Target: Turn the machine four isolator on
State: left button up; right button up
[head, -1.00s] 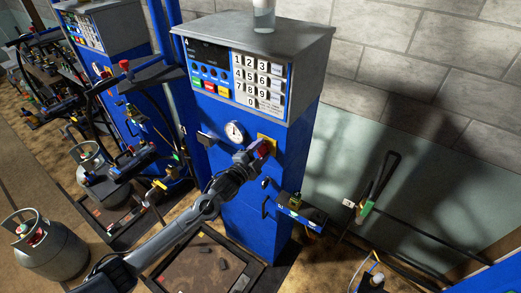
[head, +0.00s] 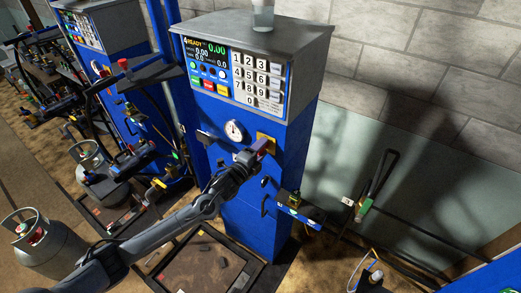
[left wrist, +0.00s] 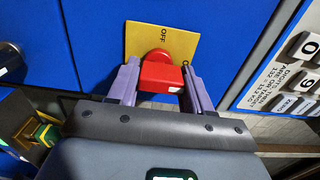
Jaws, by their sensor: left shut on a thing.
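The machine four isolator is a red knob (left wrist: 160,74) on a yellow plate (left wrist: 190,43) marked OFF, on the blue front of machine four (head: 262,205). In the head view the yellow plate (head: 266,138) sits right of the round gauge. My left gripper (head: 260,148) is at the knob, its two purple fingers on either side of it, shut on it. The display (head: 206,55) of machine four is lit and reads 4 READY with zeros. My right gripper is not in view.
A keypad (head: 257,77) is above the isolator and a gauge (head: 234,131) to its left. A small shelf (head: 299,210) juts out lower right. A clear container (head: 263,16) stands on top. Another blue machine (head: 110,60) and gas cylinders (head: 45,245) are at left.

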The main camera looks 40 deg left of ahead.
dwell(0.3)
pick_arm(q)
jog(key=o, duration=1)
jog(key=shift+c, duration=0.2)
jog(key=shift+s, duration=0.15)
jog(key=s, duration=1)
jog(key=shift+s+d+b, duration=0.25)
jog(key=shift+d+b, duration=0.15)
